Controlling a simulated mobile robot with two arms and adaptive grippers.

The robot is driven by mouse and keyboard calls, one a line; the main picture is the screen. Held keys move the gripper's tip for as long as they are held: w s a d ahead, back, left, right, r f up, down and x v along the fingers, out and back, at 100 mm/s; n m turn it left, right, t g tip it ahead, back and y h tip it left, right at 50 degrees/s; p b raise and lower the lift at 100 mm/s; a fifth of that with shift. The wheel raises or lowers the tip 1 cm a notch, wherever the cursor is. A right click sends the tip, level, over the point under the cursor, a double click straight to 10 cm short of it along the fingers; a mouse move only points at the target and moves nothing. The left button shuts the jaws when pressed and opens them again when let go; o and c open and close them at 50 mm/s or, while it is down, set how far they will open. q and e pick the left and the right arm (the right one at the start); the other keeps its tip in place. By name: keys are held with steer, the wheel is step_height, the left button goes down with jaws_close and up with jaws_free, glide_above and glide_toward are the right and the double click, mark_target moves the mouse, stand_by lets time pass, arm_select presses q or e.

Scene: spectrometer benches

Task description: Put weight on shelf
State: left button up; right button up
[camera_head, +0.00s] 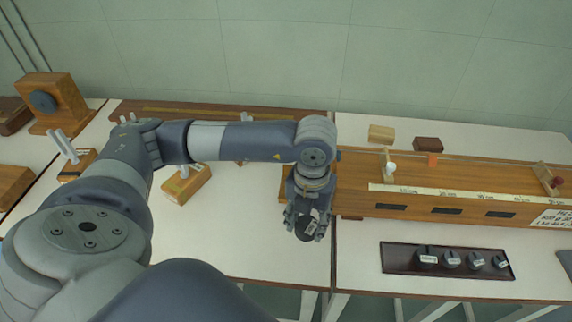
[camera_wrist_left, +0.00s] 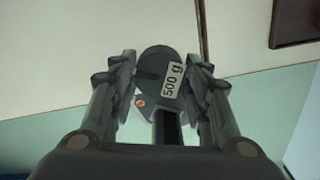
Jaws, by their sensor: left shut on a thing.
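My left gripper (camera_head: 306,212) is shut on a dark round weight (camera_head: 310,228), above the table near the gap between the two benches. The left wrist view shows the same weight (camera_wrist_left: 166,75) between the two fingers (camera_wrist_left: 168,92), with a white label reading "500 g". A dark tray (camera_head: 397,259) lies on the right bench, to the right of the gripper. It carries several dark weights (camera_head: 451,259) in a row. I cannot tell which piece is the shelf. My right gripper is not in view.
A long wooden bench apparatus (camera_head: 360,180) with a scale stands behind the tray. Two small blocks (camera_head: 381,133) sit behind it. Wooden instruments (camera_head: 187,183) stand on the left bench (camera_head: 225,235). The right bench (camera_head: 355,270) is clear left of the tray.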

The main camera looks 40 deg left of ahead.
arm_select(q)
steer(key=shift+n, duration=0.3)
steer(key=w+a+p, duration=0.1)
steer(key=w+a, duration=0.2)
steer(key=w+a+p, duration=0.1)
steer(key=w+a, duration=0.2)
steer(key=w, duration=0.1)
steer(key=w+a+f, duration=0.1)
steer(key=w+a, duration=0.2)
steer(key=w, duration=0.1)
steer(key=shift+a+p, duration=0.3)
steer(key=shift+p, duration=0.1)
steer(key=shift+w+a, duration=0.5)
steer(key=shift+w, duration=0.15)
steer(key=shift+a+f+p, duration=0.1)
steer(key=shift+f+p, duration=0.2)
steer(key=shift+f, duration=0.05)
steer(key=shift+o, duration=0.2)
step_height(320, 180, down, 2)
steer(key=shift+w+f+p, duration=0.1)
steer(key=shift+f+p, duration=0.1)
steer(key=shift+p, duration=0.1)
steer(key=shift+f, duration=0.25)
steer(key=shift+c, duration=0.2)
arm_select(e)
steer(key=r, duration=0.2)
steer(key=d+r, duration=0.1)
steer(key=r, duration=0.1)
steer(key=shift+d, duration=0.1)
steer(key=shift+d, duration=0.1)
